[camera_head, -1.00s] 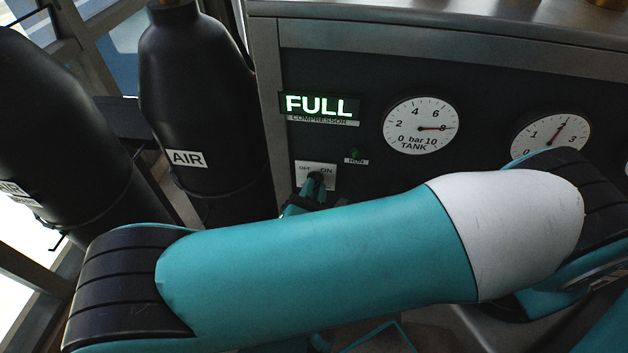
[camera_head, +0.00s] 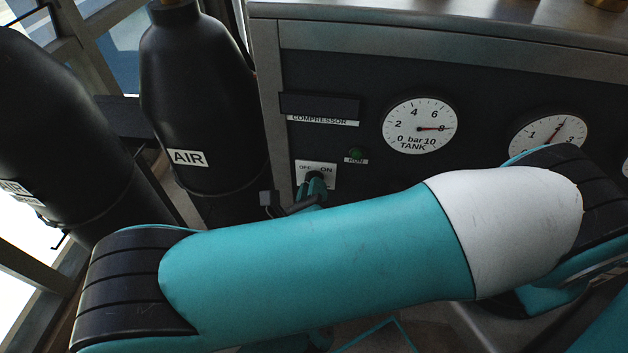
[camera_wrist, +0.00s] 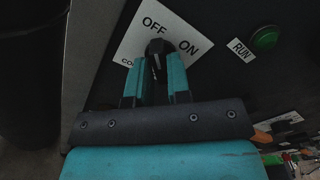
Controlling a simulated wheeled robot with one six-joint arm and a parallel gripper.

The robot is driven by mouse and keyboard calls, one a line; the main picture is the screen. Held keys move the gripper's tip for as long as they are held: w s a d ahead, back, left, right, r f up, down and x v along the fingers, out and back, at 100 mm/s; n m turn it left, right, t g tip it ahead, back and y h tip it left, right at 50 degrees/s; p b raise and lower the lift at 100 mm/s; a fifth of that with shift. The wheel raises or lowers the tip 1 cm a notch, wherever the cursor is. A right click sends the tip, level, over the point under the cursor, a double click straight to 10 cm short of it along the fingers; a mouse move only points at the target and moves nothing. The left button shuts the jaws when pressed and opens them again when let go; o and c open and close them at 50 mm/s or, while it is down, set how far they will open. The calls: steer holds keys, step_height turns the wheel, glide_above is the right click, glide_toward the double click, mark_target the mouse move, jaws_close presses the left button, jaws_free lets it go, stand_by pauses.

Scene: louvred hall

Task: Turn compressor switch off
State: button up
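The compressor switch is a black knob (camera_wrist: 158,47) on a white plate (camera_head: 329,168) marked OFF and ON, low on the dark panel. In the wrist view its OFF word lies just above the knob and ON to the right. My gripper (camera_wrist: 157,66) has its two teal fingers on either side of the knob, apparently shut on it; their contact is partly hidden. The plate looks tilted clockwise in the wrist view. The knob seems in line with my fingers, toward OFF, but its pointer is hard to read. In the head view the fingers (camera_head: 312,190) cover part of the knob.
The COMPRESSOR display (camera_head: 320,105) is dark. The green RUN lamp (camera_wrist: 264,39) looks dim. The TANK gauge (camera_head: 419,126) reads about 8 bar; another gauge (camera_head: 547,138) is partly behind my arm. Black AIR cylinders (camera_head: 205,110) stand close at left.

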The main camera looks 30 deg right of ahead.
steer(key=o, duration=0.4)
steer(key=shift+c, duration=0.2)
steer(key=v, duration=0.7)
